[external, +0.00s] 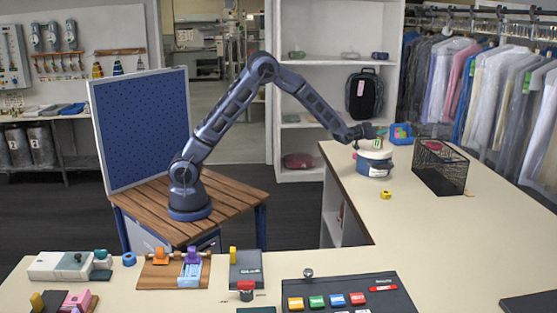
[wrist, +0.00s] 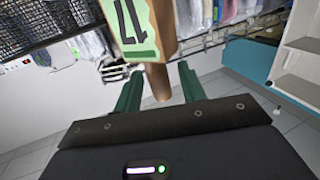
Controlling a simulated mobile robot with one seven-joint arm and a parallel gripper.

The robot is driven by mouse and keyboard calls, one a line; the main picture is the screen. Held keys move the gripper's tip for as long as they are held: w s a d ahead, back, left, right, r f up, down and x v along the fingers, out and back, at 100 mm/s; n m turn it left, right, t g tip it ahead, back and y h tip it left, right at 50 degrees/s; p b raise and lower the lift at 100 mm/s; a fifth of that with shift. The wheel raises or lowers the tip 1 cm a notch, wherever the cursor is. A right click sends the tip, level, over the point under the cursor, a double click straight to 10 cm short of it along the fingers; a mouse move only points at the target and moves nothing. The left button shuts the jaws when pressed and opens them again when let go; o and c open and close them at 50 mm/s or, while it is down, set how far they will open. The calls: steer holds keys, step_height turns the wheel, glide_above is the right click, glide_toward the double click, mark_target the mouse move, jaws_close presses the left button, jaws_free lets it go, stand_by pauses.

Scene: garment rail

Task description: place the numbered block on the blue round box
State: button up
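The numbered block (external: 377,143) is tan with a green face. In the wrist view the block (wrist: 135,28) shows a 17 upside down, and a brown peg (wrist: 157,82) joins it. In the external view it appears to rest on the white top of the blue round box (external: 375,168); any tiny gap is too small to tell. My gripper (external: 381,131) is just above the block. In the wrist view its green fingers (wrist: 160,80) stand apart on either side of the peg, with a gap at the right finger. The round box is out of the wrist view.
A black wire basket (external: 440,168) stands right of the round box, and a blue open container (external: 401,134) behind it. A small yellow block (external: 387,195) lies in front. Covered garments (external: 480,90) hang behind.

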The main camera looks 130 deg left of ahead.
steer(key=shift+r, duration=0.1)
steer(key=shift+s+d, duration=0.1)
steer(key=shift+d, duration=0.1)
steer(key=v, duration=1.1)
steer(key=shift+d, duration=0.25)
steer(key=shift+s, duration=0.1)
steer(key=w+d+r+m+t+h, duration=0.1)
steer(key=w+d+r+h, duration=0.15)
steer(key=d, duration=0.75)
steer(key=w+d+r+m+t+h, duration=0.1)
steer(key=w+d+r+m+h, duration=0.15)
steer(key=d, duration=0.65)
steer(key=w+d+r+m+h, duration=0.1)
steer(key=d+r+h, duration=0.25)
steer(key=d, duration=0.65)
steer(key=s+d+r+m+g+h, duration=0.1)
steer(key=s+d+m+h, duration=0.15)
steer(key=d, duration=0.75)
steer(key=s+d+m+h, duration=0.15)
steer(key=s+d, duration=0.25)
steer(key=d, duration=0.5)
steer(key=s+d+f+m+g+h, duration=0.1)
steer(key=s+d+m+g, duration=0.1)
steer(key=s+d, duration=0.6)
steer(key=s+d+f+m+g+h, duration=0.1)
steer(key=s+d+m+g+h, duration=0.1)
steer(key=s+d, duration=0.6)
steer(key=s, duration=0.6)
steer(key=shift+s+d+g, duration=0.3)
steer(key=shift+d, duration=0.1)
